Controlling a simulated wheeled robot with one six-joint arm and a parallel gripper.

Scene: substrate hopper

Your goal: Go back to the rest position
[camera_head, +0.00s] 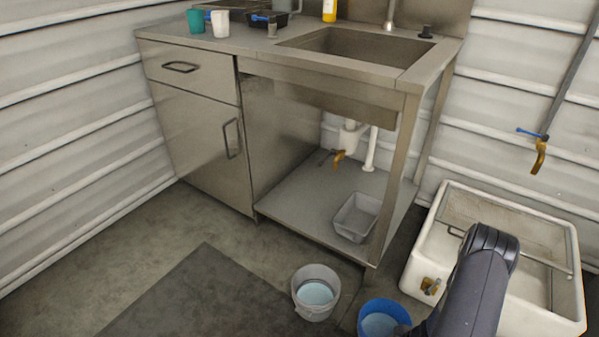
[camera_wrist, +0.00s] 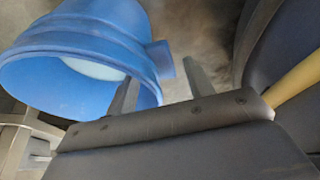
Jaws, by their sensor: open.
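In the head view my dark arm reaches down at the lower right, and the gripper itself is mostly out of sight. The blue bucket (camera_head: 372,312) stands on the floor at the bottom edge, partly covered by my arm, with pale liquid inside.
A grey bucket (camera_head: 316,290) with liquid stands left of the blue one. A white basin (camera_head: 420,262) with a brass tap lies behind my arm. A steel sink cabinet (camera_head: 205,140) holds a grey tub (camera_head: 343,224) on its lower shelf. The floor at left is clear.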

